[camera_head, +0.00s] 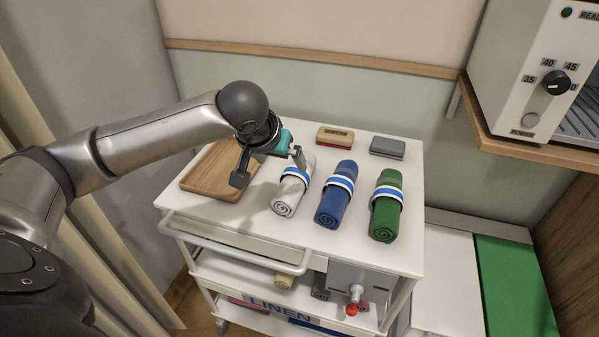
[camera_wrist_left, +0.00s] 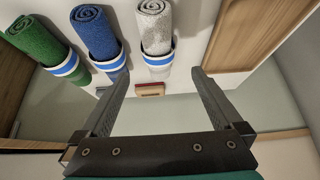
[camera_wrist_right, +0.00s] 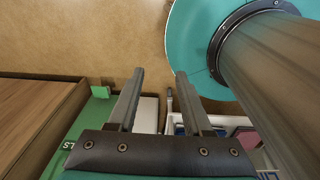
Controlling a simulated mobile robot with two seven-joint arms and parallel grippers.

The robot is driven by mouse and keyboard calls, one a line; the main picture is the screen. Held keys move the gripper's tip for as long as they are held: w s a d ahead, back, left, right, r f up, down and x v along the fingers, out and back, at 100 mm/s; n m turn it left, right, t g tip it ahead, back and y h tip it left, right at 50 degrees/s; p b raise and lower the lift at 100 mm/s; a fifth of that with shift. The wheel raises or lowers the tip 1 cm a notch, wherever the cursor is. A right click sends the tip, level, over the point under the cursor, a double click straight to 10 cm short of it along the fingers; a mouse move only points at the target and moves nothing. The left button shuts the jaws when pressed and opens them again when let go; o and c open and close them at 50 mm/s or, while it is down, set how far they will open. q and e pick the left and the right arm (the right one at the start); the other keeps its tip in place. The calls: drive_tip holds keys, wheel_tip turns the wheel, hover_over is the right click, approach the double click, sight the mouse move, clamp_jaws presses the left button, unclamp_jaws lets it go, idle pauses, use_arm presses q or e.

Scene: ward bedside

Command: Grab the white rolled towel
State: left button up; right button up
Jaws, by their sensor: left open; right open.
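The white rolled towel (camera_head: 287,199), with a blue-and-white band, lies on the cart top, left of two other rolls. My left gripper (camera_head: 269,168) is open and empty above the cart, over the far end of the white towel and beside the wooden tray. In the left wrist view the white towel (camera_wrist_left: 156,28) lies beyond the open fingertips (camera_wrist_left: 158,76), roughly in line with the gap. I cannot tell the exact height between them. My right gripper (camera_wrist_right: 160,76) is open and empty in the right wrist view; it does not show in the head view.
A blue roll (camera_head: 333,207) and a green roll (camera_head: 385,218) lie to the right. A wooden tray (camera_head: 213,174) is at left. A tan block (camera_head: 335,137) and a grey block (camera_head: 387,147) sit behind. A rail (camera_head: 235,243) runs along the cart's front.

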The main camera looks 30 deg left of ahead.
sight(293, 175)
use_arm(q)
drive_tip(key=b+x, duration=0.2)
drive_tip(key=x, duration=0.6)
drive_tip(key=shift+f, duration=0.25)
drive_tip(key=shift+w+a+f, duration=0.15)
drive_tip(key=shift+w+f, duration=0.3)
drive_tip(key=shift+f, duration=0.1)
drive_tip(key=shift+w+b+x, duration=0.2)
drive_tip(key=shift+b+x, duration=0.6)
drive_tip(key=shift+x, duration=1.65)
drive_tip(key=shift+r, duration=0.15)
use_arm(e)
drive_tip(key=f, duration=0.2)
drive_tip(key=s+f, duration=0.1)
drive_tip(key=shift+s+d+f, duration=0.15)
drive_tip(key=shift+f, duration=0.2)
use_arm(q)
drive_tip(key=shift+c, duration=0.2)
drive_tip(key=c, duration=1.2)
